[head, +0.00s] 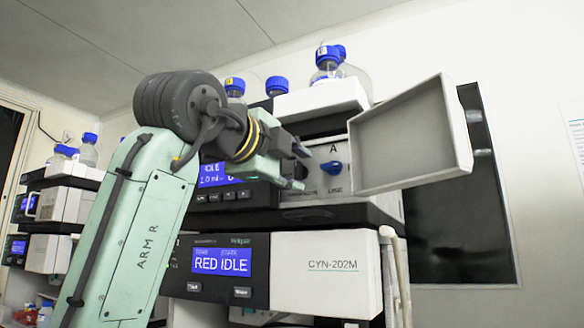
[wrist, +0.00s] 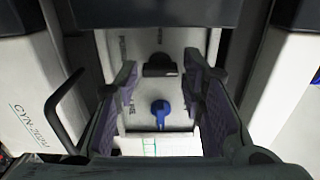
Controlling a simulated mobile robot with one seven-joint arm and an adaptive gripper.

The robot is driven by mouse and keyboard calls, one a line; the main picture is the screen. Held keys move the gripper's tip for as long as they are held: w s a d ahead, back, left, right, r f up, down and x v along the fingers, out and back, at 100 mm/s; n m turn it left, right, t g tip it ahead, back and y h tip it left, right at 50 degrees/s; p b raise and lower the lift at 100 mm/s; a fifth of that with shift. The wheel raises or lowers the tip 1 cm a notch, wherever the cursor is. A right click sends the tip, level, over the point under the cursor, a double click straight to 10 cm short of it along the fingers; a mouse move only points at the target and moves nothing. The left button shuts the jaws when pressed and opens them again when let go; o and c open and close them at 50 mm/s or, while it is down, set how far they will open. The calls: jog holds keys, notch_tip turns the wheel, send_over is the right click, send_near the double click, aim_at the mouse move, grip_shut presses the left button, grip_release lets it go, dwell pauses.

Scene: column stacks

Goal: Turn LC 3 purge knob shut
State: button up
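My gripper (head: 299,168) is open and empty, in front of the pale valve panel (head: 318,188) of a stacked unit. A blue knob (head: 331,168) sits on this panel below a letter A, with a label reading LINE under it. In the wrist view the blue knob (wrist: 160,111) shows between my open fingers. A black knob (wrist: 160,65) sits farther up in that view, also between the fingertips, near small text that seems to read PURGE. The fingers appear apart from both knobs. The black knob is hidden behind my gripper in the head view.
An open door (head: 415,140) sticks out right of the panel. A white tray (head: 320,98) with blue-capped bottles (head: 328,57) stands above. Below is a unit with a RED IDLE display (head: 221,262) and a CYN-202M cover (head: 330,272). Tubing (head: 393,270) hangs at right.

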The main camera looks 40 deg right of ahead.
jog(key=v, duration=1.2)
dwell(0.4)
